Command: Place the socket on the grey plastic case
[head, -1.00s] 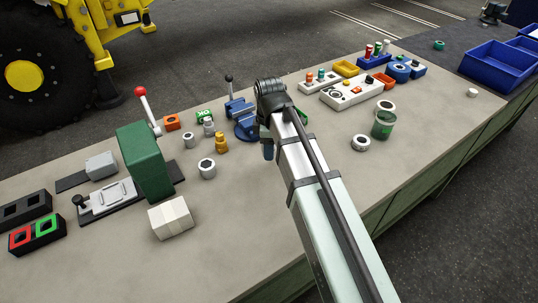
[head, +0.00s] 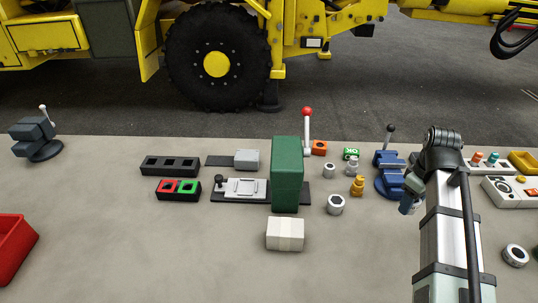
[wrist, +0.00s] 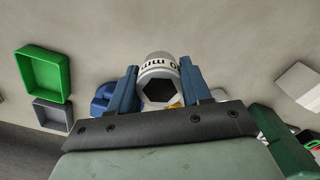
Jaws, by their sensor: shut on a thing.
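My gripper (wrist: 160,66) is shut on a silver-grey socket (wrist: 157,58), with a blue finger on each side. The socket's dark hex opening and some black lettering show. In the head view my gripper (head: 409,204) hangs just right of and nearer than the blue vise (head: 389,180); the socket is too small to make out there. A grey box (head: 247,158) sits on a dark plate left of the green press. The wrist view also shows a grey open-topped case (wrist: 52,114) at left. I cannot tell which is the grey plastic case.
The green press (head: 287,175) with its red-knobbed lever stands mid-table. A white block (head: 285,234), grey rings (head: 335,204) and a brass fitting (head: 357,186) lie around it. A green open tray (wrist: 44,74) adjoins the grey case. The front-left table is mostly clear, apart from a red bin (head: 12,245).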

